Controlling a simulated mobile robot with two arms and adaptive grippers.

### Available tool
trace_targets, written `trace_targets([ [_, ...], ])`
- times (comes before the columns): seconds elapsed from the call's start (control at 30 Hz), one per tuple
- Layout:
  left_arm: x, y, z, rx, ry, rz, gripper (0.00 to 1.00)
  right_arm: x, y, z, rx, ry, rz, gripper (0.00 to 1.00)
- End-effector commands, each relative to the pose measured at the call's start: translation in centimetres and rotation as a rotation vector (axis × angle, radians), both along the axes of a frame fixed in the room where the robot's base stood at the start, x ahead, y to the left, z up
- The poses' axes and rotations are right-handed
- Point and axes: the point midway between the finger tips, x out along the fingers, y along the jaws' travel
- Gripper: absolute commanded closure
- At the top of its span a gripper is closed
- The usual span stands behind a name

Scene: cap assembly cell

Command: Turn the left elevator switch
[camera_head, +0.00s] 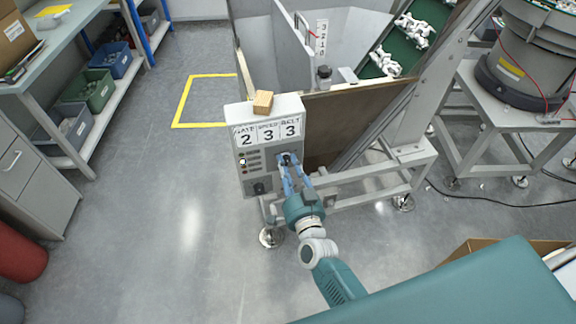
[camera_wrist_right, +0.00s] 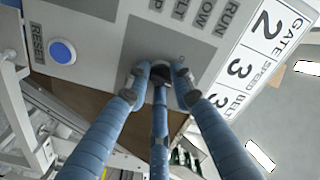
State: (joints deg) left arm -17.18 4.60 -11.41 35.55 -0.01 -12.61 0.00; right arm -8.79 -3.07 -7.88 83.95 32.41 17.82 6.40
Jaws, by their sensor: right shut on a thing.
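The grey elevator control box (camera_head: 246,178) carries a label strip reading GATE 2, SPEED 3, BELT 3. My right gripper (camera_head: 287,164) reaches up to the right part of its front face. In the right wrist view, three blue fingers (camera_wrist_right: 160,82) close around a dark round switch knob (camera_wrist_right: 178,66) on a dark grey plate. The fingers hide most of the knob, so I cannot read its setting. Lettering including RUN shows beside it. A blue button marked RESET (camera_wrist_right: 62,51) sits apart from the fingers. My left gripper is not in view.
A small wooden block (camera_head: 263,102) lies on top of the box. The elevator's green belt (camera_head: 400,50) with white parts is behind, right of the hopper. A round feeder (camera_head: 520,60) stands on a table at the right. Open floor lies to the left, before the shelves.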

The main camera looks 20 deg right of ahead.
Motion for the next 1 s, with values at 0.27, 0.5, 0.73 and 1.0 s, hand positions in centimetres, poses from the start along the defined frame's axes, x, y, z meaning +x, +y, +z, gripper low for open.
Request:
trace_targets([
  [0.27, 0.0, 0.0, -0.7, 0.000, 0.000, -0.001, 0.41, -0.3, 0.4, -0.8, 0.259, 0.007, 0.008, 1.00],
  [0.5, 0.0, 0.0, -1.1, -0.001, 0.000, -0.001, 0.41, -0.3, 0.5, -0.8, 0.451, 0.000, 0.006, 1.00],
  [0.73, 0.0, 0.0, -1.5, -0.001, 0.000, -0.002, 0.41, -0.3, 0.5, -0.7, 0.579, -0.004, 0.006, 1.00],
  [1.0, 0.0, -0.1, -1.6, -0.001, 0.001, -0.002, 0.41, -0.3, 0.5, -0.6, 0.650, -0.006, 0.006, 1.00],
])
